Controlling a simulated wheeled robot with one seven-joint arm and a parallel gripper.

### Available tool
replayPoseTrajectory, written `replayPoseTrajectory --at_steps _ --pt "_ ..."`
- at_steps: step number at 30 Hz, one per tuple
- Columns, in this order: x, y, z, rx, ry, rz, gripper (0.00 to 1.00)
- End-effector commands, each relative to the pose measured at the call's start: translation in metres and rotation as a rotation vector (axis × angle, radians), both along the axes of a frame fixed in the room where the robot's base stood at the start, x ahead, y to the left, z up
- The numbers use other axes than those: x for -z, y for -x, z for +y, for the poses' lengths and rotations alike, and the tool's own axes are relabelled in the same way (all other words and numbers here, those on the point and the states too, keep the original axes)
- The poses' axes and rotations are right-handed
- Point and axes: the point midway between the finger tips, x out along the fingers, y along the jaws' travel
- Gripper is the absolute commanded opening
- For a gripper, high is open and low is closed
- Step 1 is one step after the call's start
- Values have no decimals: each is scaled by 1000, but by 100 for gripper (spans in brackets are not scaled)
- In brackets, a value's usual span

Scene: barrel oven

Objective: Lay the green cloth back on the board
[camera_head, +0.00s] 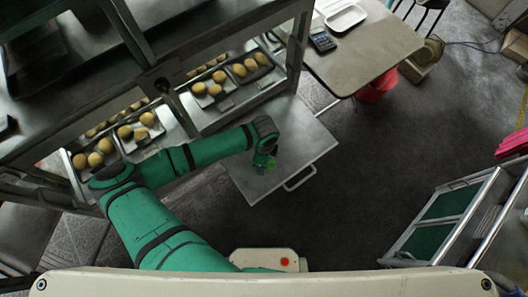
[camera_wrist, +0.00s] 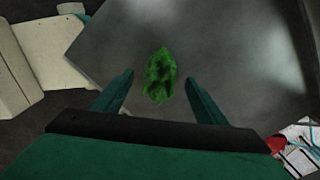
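The green cloth (camera_wrist: 160,75) is a small crumpled bundle, seen ahead of and between the fingertips in the wrist view. It shows as a bright green patch (camera_head: 270,163) at my gripper's end in the head view. Beneath it is a grey metal board (camera_head: 312,148) with a bar handle at its front edge. My gripper (camera_wrist: 160,85) is open, its two fingers apart with dark gaps on both sides of the cloth. It points down over the board (camera_wrist: 235,50). I cannot tell whether the cloth rests flat on the surface.
An oven rack with trays of buns (camera_head: 215,85) stands behind the board at left. A table (camera_head: 375,50) with a calculator (camera_head: 322,41) is at the upper right. A red bucket (camera_head: 377,86) is under it. A green-panelled cart (camera_head: 445,215) stands at right. The floor between is clear.

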Motion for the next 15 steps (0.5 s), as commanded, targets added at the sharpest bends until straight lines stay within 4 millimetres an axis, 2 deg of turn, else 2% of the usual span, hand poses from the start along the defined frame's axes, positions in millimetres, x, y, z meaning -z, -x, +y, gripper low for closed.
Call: replayPoseTrajectory --at_steps 5,8,15 --pt "-5 0 0 0 1 -1 66" --pt "-16 -1 0 -1 1 -2 66" --pt "-63 -1 0 0 1 -3 66"
